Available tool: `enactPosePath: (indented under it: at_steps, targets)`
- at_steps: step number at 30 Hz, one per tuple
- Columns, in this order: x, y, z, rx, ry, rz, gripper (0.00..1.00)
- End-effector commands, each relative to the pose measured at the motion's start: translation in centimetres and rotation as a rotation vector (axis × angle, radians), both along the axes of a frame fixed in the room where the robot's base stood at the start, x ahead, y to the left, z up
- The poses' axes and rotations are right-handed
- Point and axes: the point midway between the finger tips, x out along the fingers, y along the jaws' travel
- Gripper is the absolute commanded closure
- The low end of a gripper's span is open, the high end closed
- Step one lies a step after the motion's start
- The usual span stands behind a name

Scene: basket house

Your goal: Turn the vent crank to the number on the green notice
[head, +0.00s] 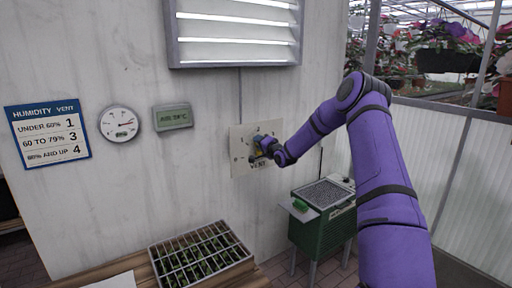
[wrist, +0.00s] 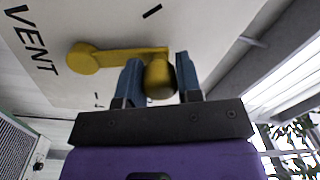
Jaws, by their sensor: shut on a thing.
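The vent crank is yellow; in the wrist view its hub (wrist: 84,58) is at left and its arm runs right to a round knob (wrist: 160,80). My gripper (wrist: 161,78) has its blue fingers shut on that knob. In the head view the gripper (head: 264,146) is at the pale plate (head: 240,165) marked VENT and hides most of the crank. The notice on the wall (head: 48,132) has a blue border, not green. It reads HUMIDITY VENT: under 60% 1, 60 to 79% 3, 80% and up 4. I see no green notice.
A round dial (head: 119,123) and a grey-green display (head: 173,117) reading a temperature hang between notice and plate. A louvred vent (head: 234,50) is above. Below are a seedling tray (head: 200,255) and a green heater-like box (head: 322,215). Shelved flowers stand behind glass at right.

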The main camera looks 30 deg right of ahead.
Motion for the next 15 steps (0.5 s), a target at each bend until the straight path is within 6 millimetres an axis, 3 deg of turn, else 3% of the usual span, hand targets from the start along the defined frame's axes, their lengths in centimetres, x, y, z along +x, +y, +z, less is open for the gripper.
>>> enactPosePath:
  at_steps: [15]
  targets:
    - [0.0,-2.4,0.4,0.267,0.008,-0.003,1.0]
